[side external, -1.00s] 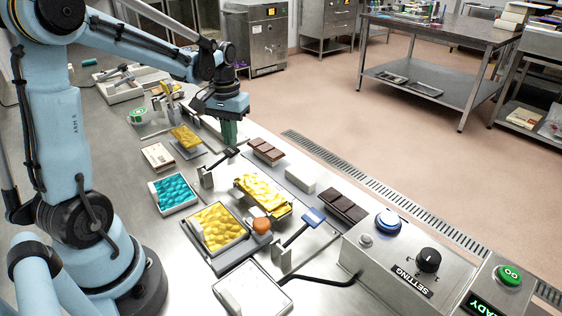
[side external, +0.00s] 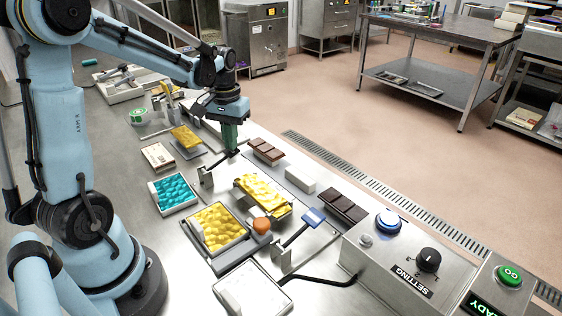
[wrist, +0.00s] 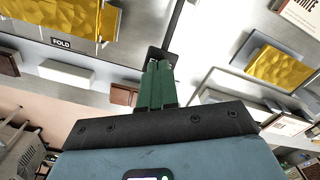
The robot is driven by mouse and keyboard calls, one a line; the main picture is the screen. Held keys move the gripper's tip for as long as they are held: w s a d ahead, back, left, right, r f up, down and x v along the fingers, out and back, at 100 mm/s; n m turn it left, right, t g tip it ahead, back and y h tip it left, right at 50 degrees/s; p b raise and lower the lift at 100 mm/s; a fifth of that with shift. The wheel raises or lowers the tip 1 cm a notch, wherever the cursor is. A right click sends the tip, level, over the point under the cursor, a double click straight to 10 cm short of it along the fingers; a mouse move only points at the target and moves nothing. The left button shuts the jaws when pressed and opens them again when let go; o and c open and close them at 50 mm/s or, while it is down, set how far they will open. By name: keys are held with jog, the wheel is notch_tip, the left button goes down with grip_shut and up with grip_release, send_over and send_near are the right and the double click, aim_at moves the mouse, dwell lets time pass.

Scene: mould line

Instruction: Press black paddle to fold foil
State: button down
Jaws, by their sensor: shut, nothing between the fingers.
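My gripper (side external: 231,149) is shut and empty, its green fingers pointing down. In the side view the fingertips are at the pad end of the black paddle (side external: 220,161), which stands on a small metal bracket. In the wrist view the fingertips (wrist: 159,68) overlap the black paddle's square pad (wrist: 158,54), and its thin rod runs up the picture. They appear to touch, though the fingers partly hide the pad. A gold foil sheet (side external: 262,193) lies just in front of the paddle; it also shows by a FOLD label at upper left in the wrist view (wrist: 55,18).
A blue paddle (side external: 313,217) stands on the near side of the foil, by an orange knob (side external: 262,225). Chocolate bars (side external: 343,206) and a white block (side external: 300,179) lie to the right. Gold (side external: 217,227) and teal (side external: 174,192) trays sit at left.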

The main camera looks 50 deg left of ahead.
aim_at(232, 154)
jog(key=shift+f, duration=2.35)
jog(key=shift+r, duration=5.05)
jog(key=s+d+m+t, duration=0.2)
jog(key=d+m+t, duration=0.1)
jog(key=d, duration=0.5)
jog(key=s+d+m+t, duration=0.3)
jog(key=d+t, duration=0.1)
jog(key=d, duration=0.4)
jog(key=shift+s+d+r, duration=0.25)
jog(key=shift+d, duration=0.05)
